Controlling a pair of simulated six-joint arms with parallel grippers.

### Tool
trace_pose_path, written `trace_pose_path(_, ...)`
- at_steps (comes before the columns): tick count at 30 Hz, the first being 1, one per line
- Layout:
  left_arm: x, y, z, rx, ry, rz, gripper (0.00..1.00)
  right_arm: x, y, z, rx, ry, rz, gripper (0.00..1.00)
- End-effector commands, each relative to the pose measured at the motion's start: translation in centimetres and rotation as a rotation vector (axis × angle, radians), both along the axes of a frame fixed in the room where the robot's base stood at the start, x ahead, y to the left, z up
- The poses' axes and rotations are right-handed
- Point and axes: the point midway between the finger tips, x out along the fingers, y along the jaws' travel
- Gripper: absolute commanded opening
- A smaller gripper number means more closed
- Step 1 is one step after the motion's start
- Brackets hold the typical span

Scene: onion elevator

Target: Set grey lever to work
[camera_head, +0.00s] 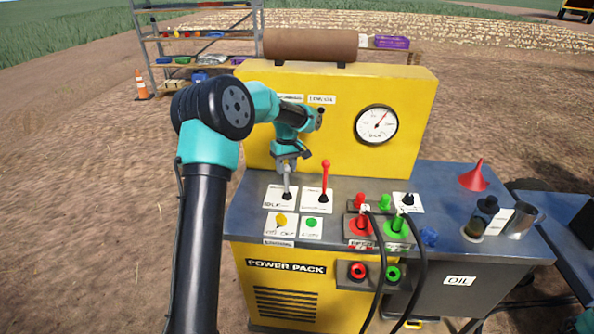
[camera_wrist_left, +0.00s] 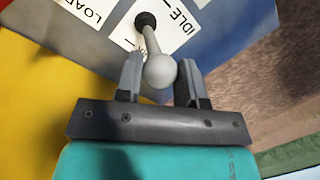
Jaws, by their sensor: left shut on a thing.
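The grey lever (camera_head: 287,181) stands on the top of the power pack, at the left of the red lever (camera_head: 325,180). In the left wrist view the grey lever's round knob (camera_wrist_left: 160,71) sits between the two fingers of my left gripper (camera_wrist_left: 160,80). The lever's black base boot (camera_wrist_left: 145,21) is on a white label with "IDLE" beside it. In the head view my left gripper (camera_head: 287,163) comes down over the lever's top. The gripper is shut on the grey lever. My right gripper is not in view.
A yellow panel with a gauge (camera_head: 376,125) rises behind the levers. Yellow and green buttons, hose couplings (camera_head: 362,223) and black hoses are in front and right. A red funnel (camera_head: 474,176) and a metal jug (camera_head: 521,219) stand on the right bench.

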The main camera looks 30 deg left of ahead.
Motion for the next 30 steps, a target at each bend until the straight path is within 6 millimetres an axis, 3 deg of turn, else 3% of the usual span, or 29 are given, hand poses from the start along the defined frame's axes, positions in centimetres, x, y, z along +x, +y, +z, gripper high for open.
trace_pose_path(15, 4.4, 2.6, -0.6, 0.003, -0.008, 0.005, 0.0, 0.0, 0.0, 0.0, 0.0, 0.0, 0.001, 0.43)
trace_pose_path(30, 5.3, 3.0, -0.9, 0.004, -0.012, 0.004, 0.0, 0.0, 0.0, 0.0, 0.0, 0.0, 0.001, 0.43)
